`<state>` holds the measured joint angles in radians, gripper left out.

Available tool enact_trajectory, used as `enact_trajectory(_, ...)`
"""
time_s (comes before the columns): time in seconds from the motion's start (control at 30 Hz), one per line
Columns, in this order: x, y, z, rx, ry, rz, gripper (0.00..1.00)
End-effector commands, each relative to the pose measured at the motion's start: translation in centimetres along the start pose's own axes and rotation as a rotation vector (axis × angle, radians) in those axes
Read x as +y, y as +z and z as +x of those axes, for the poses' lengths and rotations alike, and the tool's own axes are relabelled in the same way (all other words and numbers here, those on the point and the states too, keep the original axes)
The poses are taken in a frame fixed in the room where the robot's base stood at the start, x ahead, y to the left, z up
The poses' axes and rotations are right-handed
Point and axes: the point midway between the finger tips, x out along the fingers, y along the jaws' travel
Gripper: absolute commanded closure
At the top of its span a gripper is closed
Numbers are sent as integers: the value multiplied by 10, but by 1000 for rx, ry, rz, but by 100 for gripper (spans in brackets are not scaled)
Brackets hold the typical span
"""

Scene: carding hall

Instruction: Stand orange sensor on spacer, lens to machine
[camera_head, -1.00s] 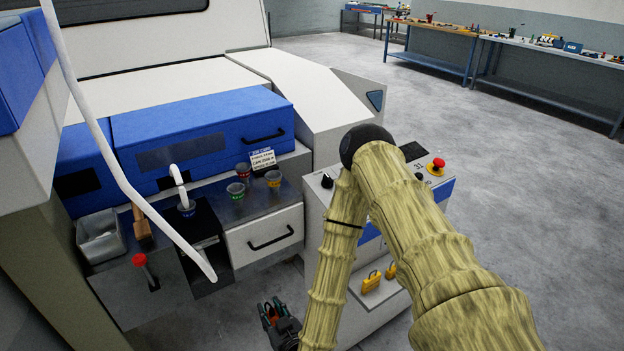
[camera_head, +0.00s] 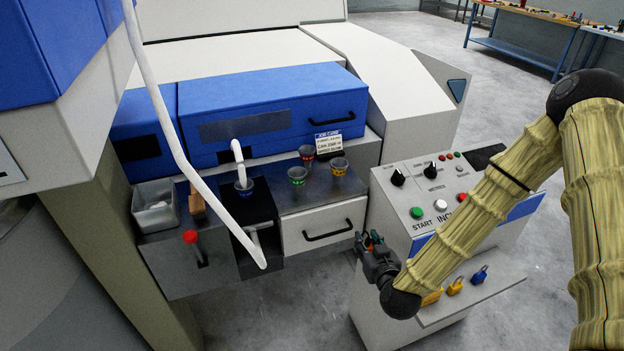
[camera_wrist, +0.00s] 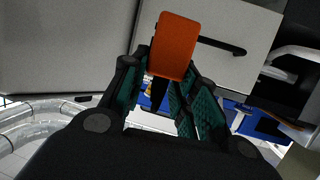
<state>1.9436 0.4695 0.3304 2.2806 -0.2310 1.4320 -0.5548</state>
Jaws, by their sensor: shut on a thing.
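An orange sensor (camera_wrist: 175,45), a block with rounded corners, is held in my gripper (camera_wrist: 168,88). The green-padded fingers are shut on its near end, and the rest sticks out past the tips. Only a small reddish patch of the sensor shows there. Its lens cannot be made out. I cannot pick out the spacer for certain in either view.
The steel ledge (camera_head: 290,203) carries several cups, a job card (camera_head: 328,143), a grey bin (camera_head: 155,208) and a wooden-handled brush (camera_head: 197,203). A white hose (camera_head: 180,150) hangs in front. A red-knobbed lever (camera_head: 191,237) sticks out. The control console (camera_head: 385,225) with padlocks stands close right of my gripper.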

Motion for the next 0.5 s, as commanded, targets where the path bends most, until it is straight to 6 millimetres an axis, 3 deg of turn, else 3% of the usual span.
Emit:
enact_trajectory(0.2, 2, -51, 18, 6, -56, -18, 98)
enact_trajectory(0.5, 1, -117, 27, 6, -134, -48, 98)
